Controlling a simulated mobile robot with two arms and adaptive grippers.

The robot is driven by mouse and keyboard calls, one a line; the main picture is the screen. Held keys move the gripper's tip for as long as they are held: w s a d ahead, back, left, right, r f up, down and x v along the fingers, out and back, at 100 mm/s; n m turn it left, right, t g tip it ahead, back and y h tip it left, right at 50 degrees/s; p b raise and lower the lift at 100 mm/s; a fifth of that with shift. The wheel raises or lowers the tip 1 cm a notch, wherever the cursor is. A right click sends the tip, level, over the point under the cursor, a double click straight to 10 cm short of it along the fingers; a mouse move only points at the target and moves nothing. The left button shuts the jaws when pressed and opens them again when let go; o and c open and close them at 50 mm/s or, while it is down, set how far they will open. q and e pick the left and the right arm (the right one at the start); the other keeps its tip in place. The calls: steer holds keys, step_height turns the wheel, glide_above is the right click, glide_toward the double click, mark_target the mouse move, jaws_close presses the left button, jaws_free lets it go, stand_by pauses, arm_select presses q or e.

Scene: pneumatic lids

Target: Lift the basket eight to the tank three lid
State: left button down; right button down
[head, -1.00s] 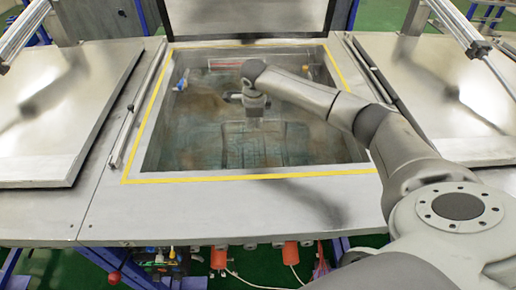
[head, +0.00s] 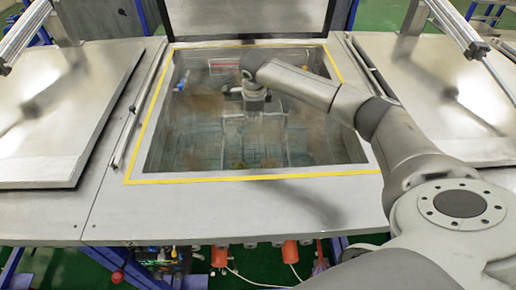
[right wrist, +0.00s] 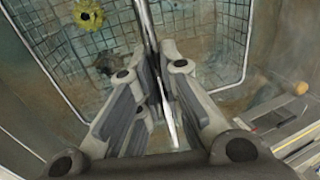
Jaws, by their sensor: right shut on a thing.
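The wire-mesh basket (head: 289,152) hangs inside the open middle tank (head: 160,160), still below its rim. Its mesh and pale wire frame also show in the right wrist view (right wrist: 50,62). My right gripper (head: 255,103) reaches down into the tank above the basket. In the right wrist view its fingers (right wrist: 160,75) are shut on the basket's thin metal handle bar (right wrist: 147,22). A yellow part with a dark hole (right wrist: 88,14) lies in the basket. The middle lid (head: 250,14) stands raised behind the tank. My left gripper is out of view.
Closed flat metal lids lie to the left (head: 60,120) and right (head: 440,95), each with a pneumatic cylinder above. A yellow-edged rim (head: 250,178) surrounds the opening. Pipes and fittings run inside the tank's far wall. The front ledge is clear.

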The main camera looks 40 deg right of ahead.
step_height(320, 180, up, 24)
steer(key=p, duration=1.3)
steer(key=shift+p, duration=0.35)
stand_by(0.3)
steer(key=shift+w+f, duration=0.1)
stand_by(3.2)
steer(key=shift+f, duration=0.1)
stand_by(0.7)
